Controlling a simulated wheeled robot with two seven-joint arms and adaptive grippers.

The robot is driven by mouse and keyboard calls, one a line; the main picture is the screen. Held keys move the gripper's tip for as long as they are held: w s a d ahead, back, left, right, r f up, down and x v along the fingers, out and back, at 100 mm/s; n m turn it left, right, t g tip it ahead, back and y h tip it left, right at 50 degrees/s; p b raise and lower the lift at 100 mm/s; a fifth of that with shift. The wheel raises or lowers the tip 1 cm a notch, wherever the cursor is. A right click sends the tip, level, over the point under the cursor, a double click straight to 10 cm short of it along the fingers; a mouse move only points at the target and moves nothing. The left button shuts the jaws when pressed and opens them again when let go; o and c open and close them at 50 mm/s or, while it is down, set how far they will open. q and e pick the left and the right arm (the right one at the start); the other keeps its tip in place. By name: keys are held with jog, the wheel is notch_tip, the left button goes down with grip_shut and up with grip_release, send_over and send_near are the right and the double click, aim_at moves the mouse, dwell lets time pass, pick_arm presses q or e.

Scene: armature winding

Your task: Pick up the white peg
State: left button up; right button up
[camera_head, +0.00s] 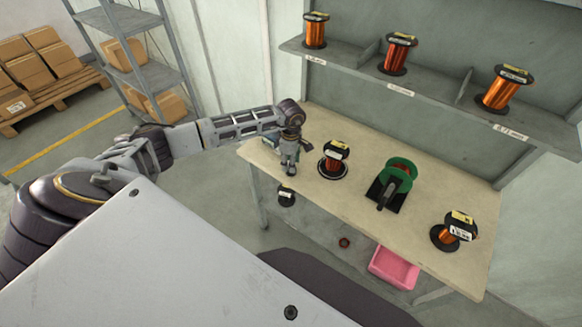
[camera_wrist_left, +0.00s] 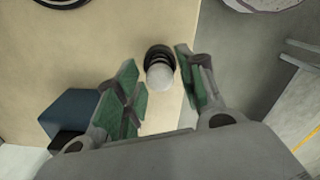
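The white peg (camera_wrist_left: 161,76) shows in the left wrist view as a rounded white top with a dark ringed part behind it, close to the table's edge. My left gripper (camera_wrist_left: 160,88) is open, with its green-padded fingers on either side of the peg and a gap to each. In the head view my left gripper (camera_head: 289,168) points down at the table's near left edge. A small black and white thing (camera_head: 286,196) shows just below it, probably the peg. Whether the fingers reach down to the peg's height I cannot tell. My right gripper is not in view.
On the table (camera_head: 335,210) stand a copper spool (camera_head: 336,157), a green winding device (camera_head: 399,173) and another spool (camera_head: 456,231). A dark blue box (camera_wrist_left: 78,112) is left of my gripper. Several spools are on the shelf (camera_head: 360,69). A pink bin (camera_head: 393,268) is below.

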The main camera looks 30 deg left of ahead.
pick_arm(q)
jog(key=c, duration=0.6)
jog(key=shift+c, duration=0.2)
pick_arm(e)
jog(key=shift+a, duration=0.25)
pick_arm(q)
jog(key=shift+r, duration=0.1)
notch_tip(320, 180, up, 10)
jog(key=b, duration=0.1)
jog(key=shift+b, duration=0.35)
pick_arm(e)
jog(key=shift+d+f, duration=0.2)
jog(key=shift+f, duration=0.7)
